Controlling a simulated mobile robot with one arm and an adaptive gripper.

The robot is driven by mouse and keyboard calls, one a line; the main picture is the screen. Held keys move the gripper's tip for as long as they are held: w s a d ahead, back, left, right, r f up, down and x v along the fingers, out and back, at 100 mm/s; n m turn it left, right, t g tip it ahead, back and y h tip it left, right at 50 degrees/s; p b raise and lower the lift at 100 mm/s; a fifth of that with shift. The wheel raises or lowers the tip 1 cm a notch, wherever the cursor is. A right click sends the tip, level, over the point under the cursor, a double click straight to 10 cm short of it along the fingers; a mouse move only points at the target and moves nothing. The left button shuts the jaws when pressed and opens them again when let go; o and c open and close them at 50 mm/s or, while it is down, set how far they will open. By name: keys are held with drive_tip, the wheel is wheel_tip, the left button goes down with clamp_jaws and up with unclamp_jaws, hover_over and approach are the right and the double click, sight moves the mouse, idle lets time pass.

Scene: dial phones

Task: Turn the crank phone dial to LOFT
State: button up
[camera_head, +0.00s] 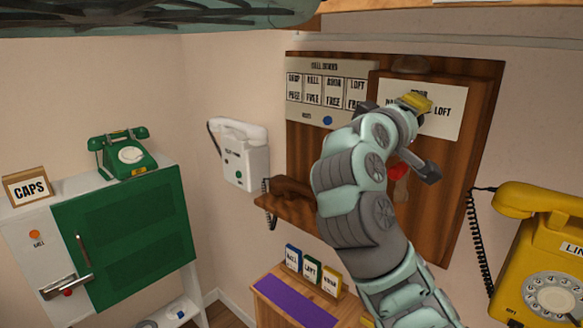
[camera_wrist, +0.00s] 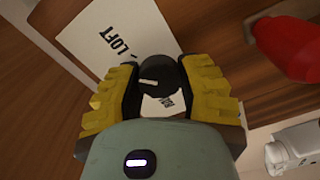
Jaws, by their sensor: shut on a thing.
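The crank phone is a brown wooden wall unit (camera_head: 450,180) with a white label card (camera_head: 452,130) reading LOFT on its right. My gripper (camera_head: 416,104) is at this card and covers its middle, so the dial is hidden in the head view. In the wrist view the dial is a round black knob (camera_wrist: 160,76) with a short white pointer line. The yellow fingers of my gripper (camera_wrist: 160,92) are closed on the knob from both sides. The LOFT label (camera_wrist: 118,42) is up and left of the knob; the line's exact aim is hard to tell.
A red part (camera_wrist: 288,45) and a white object (camera_wrist: 293,148) lie right of my fingers. A call board (camera_head: 330,92) is left of the card. A white wall phone (camera_head: 242,152), green phone (camera_head: 125,152) and yellow phone (camera_head: 545,250) stand around.

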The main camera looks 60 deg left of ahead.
drive_tip(key=shift+m+b, duration=1.1)
drive_tip(key=shift+b, duration=0.2)
drive_tip(key=shift+a, duration=0.1)
drive_tip(key=o, duration=1.2)
drive_tip(key=shift+s, duration=0.1)
drive_tip(key=v, duration=1.2)
